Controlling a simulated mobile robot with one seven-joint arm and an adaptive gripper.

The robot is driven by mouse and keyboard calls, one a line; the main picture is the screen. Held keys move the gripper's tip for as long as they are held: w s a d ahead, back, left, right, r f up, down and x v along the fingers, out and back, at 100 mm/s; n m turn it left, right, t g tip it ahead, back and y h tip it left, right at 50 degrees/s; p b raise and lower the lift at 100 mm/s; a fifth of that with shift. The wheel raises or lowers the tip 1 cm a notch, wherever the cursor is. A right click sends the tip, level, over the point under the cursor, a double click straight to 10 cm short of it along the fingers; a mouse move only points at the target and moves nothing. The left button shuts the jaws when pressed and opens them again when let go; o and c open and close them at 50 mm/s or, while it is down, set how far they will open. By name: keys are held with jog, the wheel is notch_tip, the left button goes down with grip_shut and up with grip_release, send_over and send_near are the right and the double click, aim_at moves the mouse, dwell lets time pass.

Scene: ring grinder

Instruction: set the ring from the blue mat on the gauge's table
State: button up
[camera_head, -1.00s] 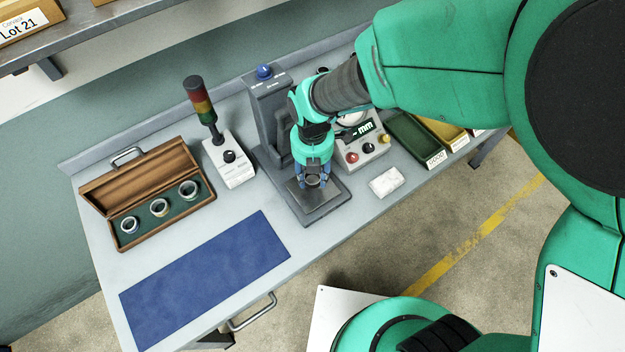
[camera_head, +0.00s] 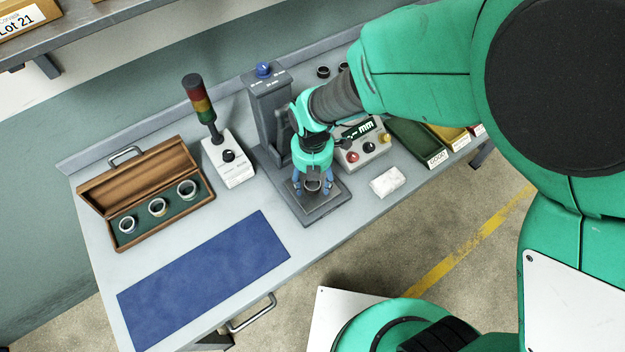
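The ring (camera_head: 313,186) sits at the gauge's table, a dark plate on the grey gauge (camera_head: 268,105). My gripper (camera_head: 313,189) is right above the table, pointing down. Its blue fingers stand apart on either side of the ring, with a visible gap, so it looks open. The ring's lower edge and its exact contact with the table are too small to make out. The blue mat (camera_head: 205,280) at the front left is bare.
An open wooden case (camera_head: 150,195) with three rings stands at the left. A signal-light box (camera_head: 230,160) is beside the gauge. A control box with a mm display (camera_head: 362,150), a white cloth (camera_head: 387,182) and a green bin (camera_head: 415,140) lie to the right.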

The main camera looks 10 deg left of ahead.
jog(key=shift+r, duration=0.1)
notch_tip(320, 180, up, 12)
jog(key=p, duration=0.2)
jog(key=shift+p, duration=0.3)
dwell(0.4)
dwell(0.6)
